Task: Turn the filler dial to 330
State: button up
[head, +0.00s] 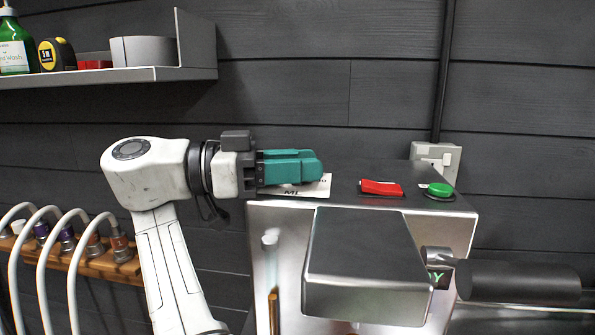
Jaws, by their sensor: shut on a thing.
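The filler (460,212) is a steel machine with a dark sloped top. A white label (314,188) with "ML" on it lies at the top's left end, partly covered by my gripper. My gripper (312,166) has teal fingers, comes in level from the left and is shut over this label. The filler dial itself is hidden by the fingers, at the place where they close. Its pointer and its reading cannot be seen.
A red rocker switch (381,187) and a green button (439,190) sit right of my gripper on the filler's top. A wall socket (436,158) is behind. A shelf (130,75) hangs upper left; pale hoses (45,262) loop from a wooden rack (95,263) at left.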

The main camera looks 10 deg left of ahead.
jog(key=shift+r+g, duration=0.25)
jog(key=shift+g, duration=0.05)
dwell(0.4)
jog(key=o, duration=0.9)
jog(key=shift+c, duration=0.2)
jog(key=shift+o, duration=0.4)
jog(key=shift+f, duration=0.15)
jog(key=shift+a, duration=0.15)
